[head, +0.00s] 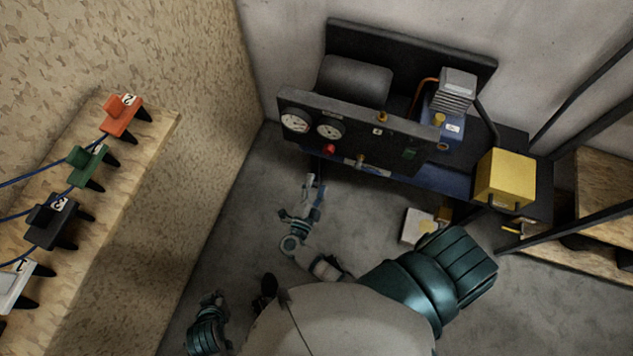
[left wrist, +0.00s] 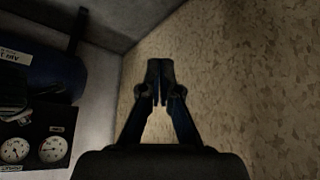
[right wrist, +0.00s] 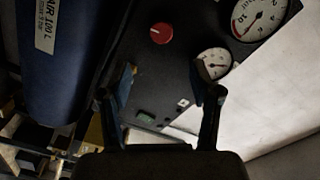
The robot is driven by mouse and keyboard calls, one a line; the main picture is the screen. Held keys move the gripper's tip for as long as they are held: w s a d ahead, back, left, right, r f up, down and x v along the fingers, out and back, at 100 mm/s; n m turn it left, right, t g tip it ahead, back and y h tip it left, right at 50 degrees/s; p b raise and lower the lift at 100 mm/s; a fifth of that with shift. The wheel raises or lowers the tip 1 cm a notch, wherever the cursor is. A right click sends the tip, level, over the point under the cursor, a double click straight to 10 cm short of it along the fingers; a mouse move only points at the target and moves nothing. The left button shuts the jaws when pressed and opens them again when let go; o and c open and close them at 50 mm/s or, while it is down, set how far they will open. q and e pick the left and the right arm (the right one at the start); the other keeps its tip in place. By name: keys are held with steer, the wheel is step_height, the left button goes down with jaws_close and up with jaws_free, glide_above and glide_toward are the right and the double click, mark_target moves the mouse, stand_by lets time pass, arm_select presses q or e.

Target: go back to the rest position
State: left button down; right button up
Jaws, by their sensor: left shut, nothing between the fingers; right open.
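In the left wrist view my left gripper (left wrist: 159,85) is shut with nothing between its fingers. It points toward the speckled board wall (left wrist: 240,70), with a grey corner above. In the right wrist view my right gripper (right wrist: 165,80) is open and empty. Its spread fingers face the dark compressor panel (right wrist: 165,70). In the head view a slim arm of mine reaches low over the floor in front of the compressor (head: 240,222); I cannot tell for sure which arm it is. No object is held.
The compressor's gauge (head: 296,121) and red knob (head: 329,149) face my arms. A yellow box (head: 505,178) stands at its right. Orange (head: 121,115), green (head: 86,165) and other plugs sit on a wooden ledge at left. Grey floor (head: 250,200) is open between.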

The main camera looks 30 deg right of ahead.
stand_by(0.3)
steer(key=w+a+f+n+t+y+p, duration=0.2)
steer(key=a+n+t+y+p, duration=0.3)
steer(key=a+n+y, duration=0.65)
steer(key=s+d+f+n+g+y+p, duration=0.1)
steer(key=s+f+n+g+y+p, duration=0.1)
steer(key=s+f+n+g+y, duration=0.45)
arm_select(q)
steer(key=s+a+f+g+p, duration=0.1)
steer(key=s+f, duration=0.3)
steer(key=f, duration=0.6)
steer(key=s+a+f+g+p, duration=0.1)
steer(key=s+f+g, duration=0.2)
steer(key=f, duration=0.7)
steer(key=shift+s+f+y, duration=0.25)
steer(key=shift+s+y, duration=0.15)
steer(key=shift+s, duration=0.7)
arm_select(e)
steer(key=s+d+f+n+g+h, duration=0.2)
steer(key=s+d+f+g, duration=0.2)
steer(key=s, duration=0.6)
steer(key=s+d+f+n+g+h, duration=0.2)
steer(key=s+d+f, duration=0.4)
steer(key=s, duration=0.3)
steer(key=shift+s+d+f+n+g, duration=0.4)
steer(key=shift+f+n+g, duration=0.25)
steer(key=shift+g, duration=0.6)
